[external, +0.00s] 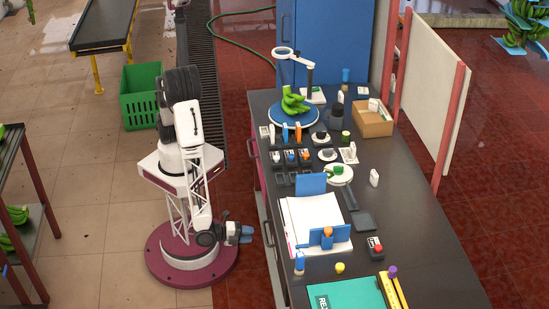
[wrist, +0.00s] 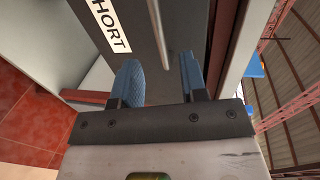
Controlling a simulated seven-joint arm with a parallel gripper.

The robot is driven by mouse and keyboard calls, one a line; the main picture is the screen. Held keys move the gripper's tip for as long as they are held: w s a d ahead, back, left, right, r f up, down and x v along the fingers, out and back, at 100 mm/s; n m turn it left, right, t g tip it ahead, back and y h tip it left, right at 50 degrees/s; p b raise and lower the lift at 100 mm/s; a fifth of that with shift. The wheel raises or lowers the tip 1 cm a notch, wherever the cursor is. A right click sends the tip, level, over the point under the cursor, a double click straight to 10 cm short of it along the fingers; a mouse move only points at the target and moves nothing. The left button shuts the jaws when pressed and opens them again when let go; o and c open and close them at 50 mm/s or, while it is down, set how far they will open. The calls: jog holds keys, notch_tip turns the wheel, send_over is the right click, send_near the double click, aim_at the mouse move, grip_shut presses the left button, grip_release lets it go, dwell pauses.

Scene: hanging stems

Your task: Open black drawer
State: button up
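The black drawer front (wrist: 185,22) fills the top of the wrist view, with a white label (wrist: 112,24) whose visible letters read "HORT". A thin grey bar handle (wrist: 158,38) runs along it. My gripper (wrist: 160,68) is open, its two blue fingers apart and pointing at the drawer front. The handle's visible end lies between the fingers in the picture; I cannot tell whether either finger touches it. In the external view my gripper (external: 247,234) is just left of the workbench's side, near a handle (external: 268,233). The drawer looks shut.
The dark benchtop (external: 420,235) carries a white paper stack (external: 305,215), a green sheet (external: 345,294), a blue disc with bananas (external: 293,115), a cardboard box (external: 372,122) and several small items. Red floor lies clear between my base and the bench. A green crate (external: 140,95) stands behind.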

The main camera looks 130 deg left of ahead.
aim_at(266, 234)
jog(key=shift+w+a, duration=0.1)
jog(key=shift+x, duration=3.75)
grip_shut()
